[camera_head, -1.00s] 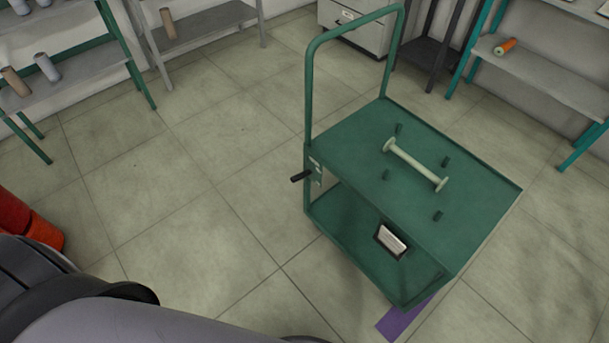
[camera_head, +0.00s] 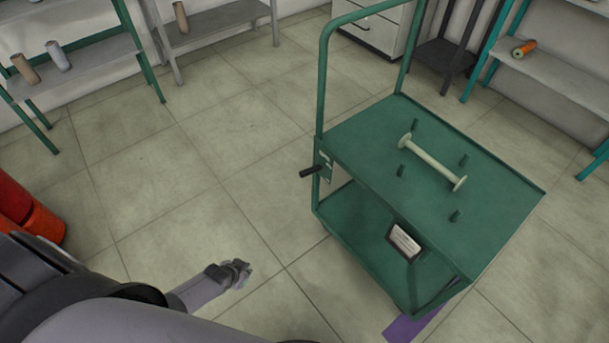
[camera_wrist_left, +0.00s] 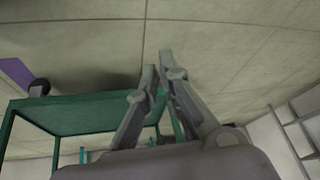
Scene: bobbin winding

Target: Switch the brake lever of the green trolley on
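The green trolley (camera_head: 480,195) stands right of centre in the head view. Its brake lever has a black handle (camera_head: 310,172) that sticks out to the left from a light plate (camera_head: 325,165) below the push handle. My left gripper (camera_head: 246,271) is in the lower left middle, apart from the trolley, over the floor. Its fingertips (camera_wrist_left: 158,62) are close together in the left wrist view, with nothing held between them. The trolley shows there too (camera_wrist_left: 85,112), but I cannot make out the lever. My right gripper is in neither view.
A pale bobbin (camera_head: 432,162) lies on the trolley's top among short green pegs. Shelves (camera_head: 80,72) stand at the back left and another (camera_head: 550,75) at the right. Red-orange cylinders (camera_head: 28,215) stand at the left edge. The floor left of the trolley is clear.

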